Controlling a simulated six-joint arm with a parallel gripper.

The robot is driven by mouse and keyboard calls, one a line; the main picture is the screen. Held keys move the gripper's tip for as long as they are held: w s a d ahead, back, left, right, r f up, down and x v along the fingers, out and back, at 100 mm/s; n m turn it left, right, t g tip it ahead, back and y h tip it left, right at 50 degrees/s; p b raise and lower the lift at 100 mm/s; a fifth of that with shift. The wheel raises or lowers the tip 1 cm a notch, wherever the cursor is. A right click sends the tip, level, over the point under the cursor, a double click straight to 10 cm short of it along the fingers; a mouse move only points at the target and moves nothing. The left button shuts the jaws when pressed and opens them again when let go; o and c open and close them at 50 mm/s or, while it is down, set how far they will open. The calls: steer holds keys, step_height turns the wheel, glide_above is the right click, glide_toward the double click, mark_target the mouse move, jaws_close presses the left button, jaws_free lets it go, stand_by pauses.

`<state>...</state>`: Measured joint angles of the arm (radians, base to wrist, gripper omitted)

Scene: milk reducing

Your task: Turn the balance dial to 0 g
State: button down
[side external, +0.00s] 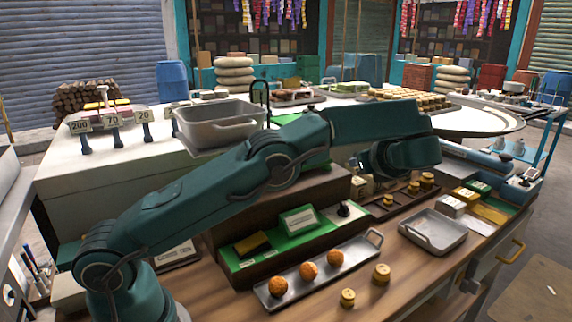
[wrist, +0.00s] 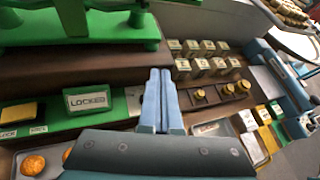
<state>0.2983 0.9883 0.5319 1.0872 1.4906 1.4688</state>
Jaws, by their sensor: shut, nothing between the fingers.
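A small black knob on a pale plate (side external: 345,209), which looks like the dial, sits at the right end of a green panel (side external: 262,256). No reading on it is legible. In the wrist view my gripper (wrist: 160,74) is shut and empty, its two blue fingers side by side, over the brown step and the right end of the green panel (wrist: 70,127). The fingers seem to hide the knob there. In the side view my fingers are mostly hidden by the wrist. A sign reading LOCKED (wrist: 87,99) stands left of the fingers. A green balance base (wrist: 100,30) shows behind.
Brass weights (wrist: 199,94) stand in a dark rack right of the fingers, with pale labelled blocks (wrist: 190,46) behind. A metal tray with orange balls (side external: 310,272) lies in front of the panel. An empty grey tray (side external: 433,231) is at right. A grey tub (side external: 220,122) stands behind my arm.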

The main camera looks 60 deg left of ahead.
mark_target(339, 212)
steer(key=s+a+n+t+h, duration=0.1)
steer(key=s+n+h, duration=0.35)
steer(key=n, duration=1.15)
steer(key=s+a+n+t+h, duration=0.1)
steer(key=s+a+n+h, duration=0.3)
steer(key=n, duration=1.2)
steer(key=shift+n+h, duration=0.3)
steer(key=shift+h, duration=0.15)
steer(key=w+f, duration=0.2)
steer(key=f, duration=0.2)
steer(key=w+f, duration=0.2)
steer(key=f, duration=0.2)
steer(key=w+f, duration=0.3)
steer(key=f, duration=0.1)
steer(key=shift+d+f, duration=0.15)
steer(key=shift+d, duration=0.2)
